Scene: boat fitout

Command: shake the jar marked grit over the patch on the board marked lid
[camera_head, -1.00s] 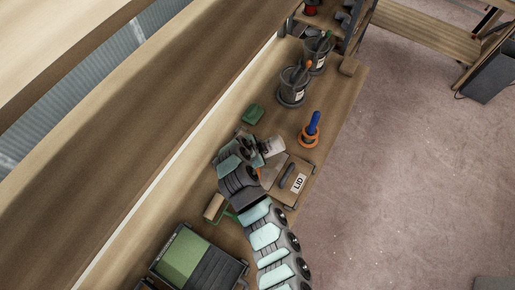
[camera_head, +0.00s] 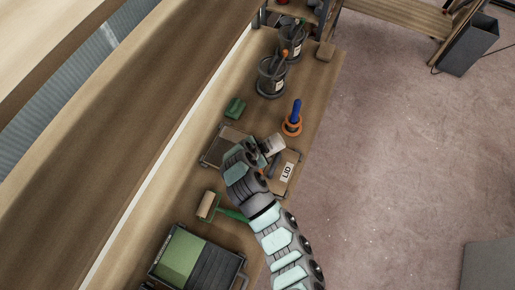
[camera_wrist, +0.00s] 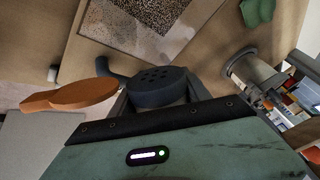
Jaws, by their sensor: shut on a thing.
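My gripper (camera_head: 262,149) is shut on a pale jar (camera_head: 274,145) above the board marked LID (camera_head: 286,185). In the wrist view the jar's dark perforated cap (camera_wrist: 158,84) shows between the jaws; no grit marking is readable. The board also shows in the wrist view (camera_wrist: 85,50), with a grey patch (camera_wrist: 112,40) on it. Dark grains lie thickly over the upper part of this patch, and the picture's top edge cuts it off. In the head view my arm hides the board's middle.
An orange-ringed blue tool (camera_head: 294,118) stands beyond the board. A green block (camera_head: 235,107) and dark pots (camera_head: 272,78) stand farther along the bench. A roller (camera_head: 208,205) and a green-and-black tray (camera_head: 180,255) lie nearer. Open floor lies right of the bench.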

